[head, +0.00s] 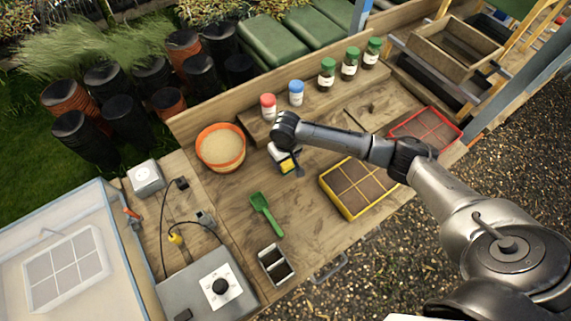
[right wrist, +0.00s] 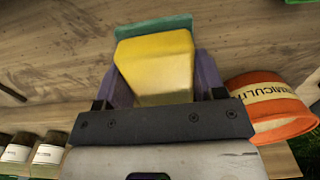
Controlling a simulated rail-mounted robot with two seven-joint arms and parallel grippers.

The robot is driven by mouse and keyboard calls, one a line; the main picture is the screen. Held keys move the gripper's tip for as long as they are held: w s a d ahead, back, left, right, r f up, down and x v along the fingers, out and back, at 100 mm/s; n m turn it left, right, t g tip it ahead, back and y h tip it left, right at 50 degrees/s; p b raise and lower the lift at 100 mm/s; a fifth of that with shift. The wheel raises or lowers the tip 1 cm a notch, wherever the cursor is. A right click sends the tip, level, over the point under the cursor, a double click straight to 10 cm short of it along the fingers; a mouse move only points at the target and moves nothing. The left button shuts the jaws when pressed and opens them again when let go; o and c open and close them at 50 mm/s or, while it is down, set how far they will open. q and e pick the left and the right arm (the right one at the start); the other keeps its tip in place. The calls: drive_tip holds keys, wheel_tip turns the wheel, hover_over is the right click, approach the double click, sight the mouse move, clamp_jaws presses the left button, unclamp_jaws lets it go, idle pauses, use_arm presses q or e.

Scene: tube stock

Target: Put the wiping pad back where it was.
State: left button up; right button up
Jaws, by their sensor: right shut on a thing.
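The wiping pad, a yellow block (right wrist: 155,68) with a grey-green layer along its far edge, sits between the two purple fingers of my right gripper (right wrist: 153,75). The gripper is shut on it. In the head view my right gripper (head: 290,166) points down over the wooden bench (head: 230,190), with a bit of the yellow pad (head: 287,164) showing. I cannot tell whether the pad touches the bench. My left gripper is not in view.
An orange tub (head: 220,148) of pale grains stands left of the gripper. A yellow-rimmed seed tray (head: 355,187) is to the right, a green scoop (head: 266,213) in front. Lidded jars (head: 296,93) line the back shelf. Bare bench lies between.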

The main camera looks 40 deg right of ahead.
sight(286, 163)
drive_tip(key=shift+f, duration=1.55)
drive_tip(key=shift+f+b, duration=0.3)
drive_tip(key=shift+f, duration=0.15)
drive_tip(key=shift+f, duration=0.15)
drive_tip(key=o, duration=0.9)
drive_tip(key=shift+c, duration=0.2)
